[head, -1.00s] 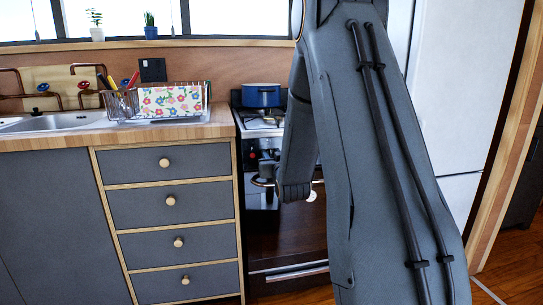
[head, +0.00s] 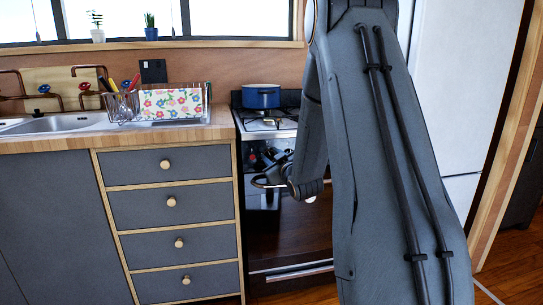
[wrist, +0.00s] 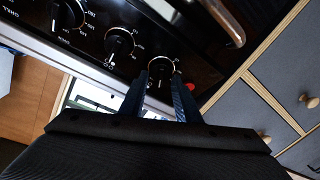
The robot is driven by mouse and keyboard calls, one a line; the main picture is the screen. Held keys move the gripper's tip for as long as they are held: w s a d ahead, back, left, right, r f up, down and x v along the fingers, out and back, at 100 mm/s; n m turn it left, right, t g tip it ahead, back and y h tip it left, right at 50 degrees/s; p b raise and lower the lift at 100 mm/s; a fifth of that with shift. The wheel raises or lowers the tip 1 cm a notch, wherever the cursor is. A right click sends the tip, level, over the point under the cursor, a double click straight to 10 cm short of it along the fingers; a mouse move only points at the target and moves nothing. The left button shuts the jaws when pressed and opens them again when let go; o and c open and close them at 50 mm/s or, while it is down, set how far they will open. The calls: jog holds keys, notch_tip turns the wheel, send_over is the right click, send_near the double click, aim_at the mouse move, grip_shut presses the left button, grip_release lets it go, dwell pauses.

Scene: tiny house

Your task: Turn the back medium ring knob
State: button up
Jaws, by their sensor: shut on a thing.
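The stove front (head: 262,215) is in the middle of the head view, partly behind my arm. The wrist view shows its dark control panel with several round black knobs that have white markings. My gripper (wrist: 161,82) is at the end knob (wrist: 160,66) of the visible row, near a small red light. Its two fingers are shut on this knob, one on each side. Another knob (wrist: 120,42) is beside it, and a further knob (wrist: 66,16) is at the upper left. I cannot read which ring each knob serves. In the head view my gripper (head: 272,165) is small against the stove front.
A blue pot (head: 261,96) stands on the hob. A counter (head: 150,133) with grey drawers (head: 170,208) adjoins the stove on the left. A white fridge (head: 455,90) stands on the right. The oven handle (wrist: 222,20) crosses the top of the wrist view.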

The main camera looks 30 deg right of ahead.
jog(key=n+y, duration=0.1)
jog(key=n, duration=0.1)
jog(key=n+p, duration=0.1)
jog(key=n, duration=0.2)
jog(key=shift+g+y, duration=0.3)
jog(key=shift+y, duration=0.1)
jog(key=shift+n+g+y+p, duration=0.4)
jog(key=shift+n+g+p, duration=0.1)
jog(key=shift+n, duration=1.7)
jog(key=o, duration=1)
jog(key=s, duration=0.2)
jog(key=s+r, duration=0.1)
jog(key=s, duration=0.2)
jog(key=s+p, duration=0.1)
jog(key=s, duration=0.1)
jog(key=shift+s+r, duration=0.25)
jog(key=shift+s, duration=0.05)
